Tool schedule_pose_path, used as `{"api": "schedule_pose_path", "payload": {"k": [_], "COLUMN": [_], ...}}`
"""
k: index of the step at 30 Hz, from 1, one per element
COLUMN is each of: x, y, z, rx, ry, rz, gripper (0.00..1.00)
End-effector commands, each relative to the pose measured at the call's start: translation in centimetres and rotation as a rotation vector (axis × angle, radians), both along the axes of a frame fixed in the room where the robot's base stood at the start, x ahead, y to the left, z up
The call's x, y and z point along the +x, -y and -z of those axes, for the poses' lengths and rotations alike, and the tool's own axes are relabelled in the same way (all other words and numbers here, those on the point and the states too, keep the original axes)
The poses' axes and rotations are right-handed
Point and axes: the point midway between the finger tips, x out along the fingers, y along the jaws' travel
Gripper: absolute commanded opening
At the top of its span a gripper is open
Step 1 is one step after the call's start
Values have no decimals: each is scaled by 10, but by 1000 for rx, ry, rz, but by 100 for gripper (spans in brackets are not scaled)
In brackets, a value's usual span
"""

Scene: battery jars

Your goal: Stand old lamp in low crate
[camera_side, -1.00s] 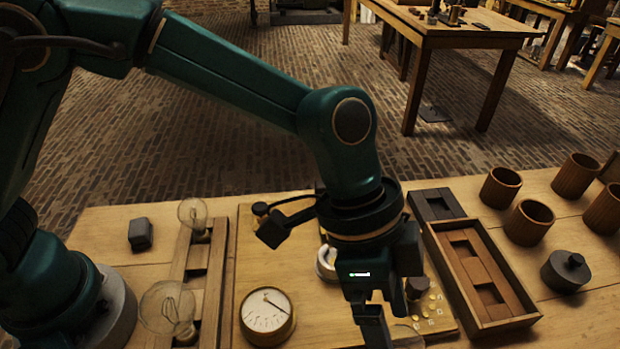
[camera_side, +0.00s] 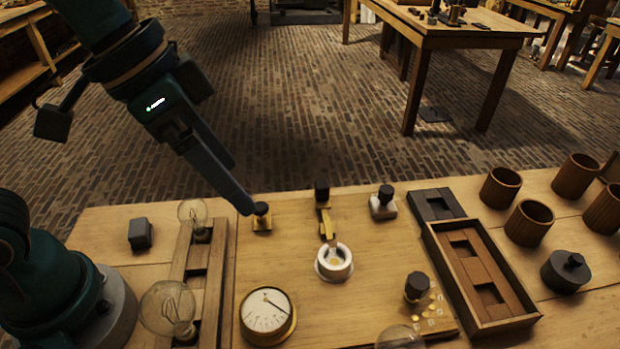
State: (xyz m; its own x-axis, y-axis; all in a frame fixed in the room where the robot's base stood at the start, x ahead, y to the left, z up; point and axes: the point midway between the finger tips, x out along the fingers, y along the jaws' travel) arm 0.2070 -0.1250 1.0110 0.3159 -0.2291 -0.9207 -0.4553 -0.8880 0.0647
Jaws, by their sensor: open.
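Three clear glass bulbs are in view; I cannot tell which is the old lamp. A small bulb (camera_side: 192,212) and a large bulb (camera_side: 168,308) stand at a slotted wooden rack (camera_side: 212,290) on the left. The top of a third bulb (camera_side: 400,338) shows at the bottom edge, its base out of frame. The low crate (camera_side: 432,242) is a long wooden box on the right, with square recesses that look empty. My gripper (camera_side: 241,188) is open and empty, raised at the upper left, far from the crate.
A round dial (camera_side: 267,313), a white ring-shaped socket (camera_side: 333,264) and several black-knobbed parts stand on the central board. A dark knob (camera_side: 417,287) stands near the crate. Several wooden cups (camera_side: 529,222) and a lidded dark jar (camera_side: 566,271) stand on the right.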

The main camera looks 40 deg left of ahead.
Motion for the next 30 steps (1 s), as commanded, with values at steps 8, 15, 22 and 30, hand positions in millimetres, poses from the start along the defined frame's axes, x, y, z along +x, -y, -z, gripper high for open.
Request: {"api": "schedule_pose_path", "payload": {"k": [8,15,22,30], "x": [-39,-50,-49,-39], "y": [-70,-85,-85,-86], "z": [16,24,24,18], "rx": [34,40,41,29], "ry": [88,110,109,164], "rz": [-381,-480,-479,-492], "gripper": [94,60,60,60]}}
